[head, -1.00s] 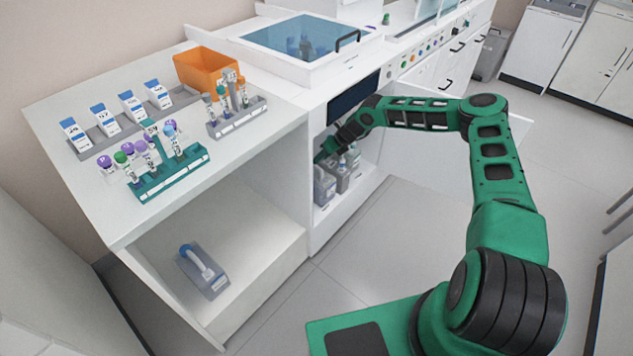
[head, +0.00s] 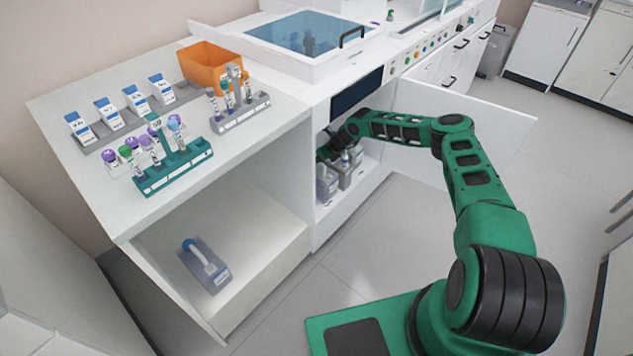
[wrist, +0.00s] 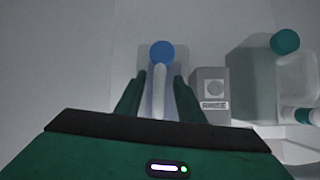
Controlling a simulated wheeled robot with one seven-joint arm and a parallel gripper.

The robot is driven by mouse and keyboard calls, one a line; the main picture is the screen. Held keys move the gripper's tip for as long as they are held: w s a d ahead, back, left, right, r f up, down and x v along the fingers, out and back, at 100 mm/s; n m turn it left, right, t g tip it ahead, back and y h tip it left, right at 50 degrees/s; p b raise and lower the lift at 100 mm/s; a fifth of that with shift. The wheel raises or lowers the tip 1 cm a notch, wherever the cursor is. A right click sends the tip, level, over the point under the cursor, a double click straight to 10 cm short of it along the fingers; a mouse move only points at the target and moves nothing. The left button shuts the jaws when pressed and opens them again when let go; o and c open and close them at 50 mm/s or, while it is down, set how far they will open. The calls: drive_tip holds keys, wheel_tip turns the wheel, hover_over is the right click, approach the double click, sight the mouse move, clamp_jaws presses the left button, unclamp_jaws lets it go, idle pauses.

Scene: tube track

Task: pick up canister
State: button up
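In the wrist view a pale canister with a blue cap (wrist: 162,52) and a light upright handle (wrist: 159,88) stands straight ahead. My gripper (wrist: 157,90) is open, with one green finger on each side of the handle and a visible gap to it.
In the wrist view a grey box labelled RINSE (wrist: 211,92) and a larger container with a teal cap (wrist: 285,42) stand to the right. The open cabinet door (head: 470,115) is beside my arm.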

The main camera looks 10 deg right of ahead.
clamp_jaws()
drive_tip(key=shift+a, duration=0.1)
idle(1.2)
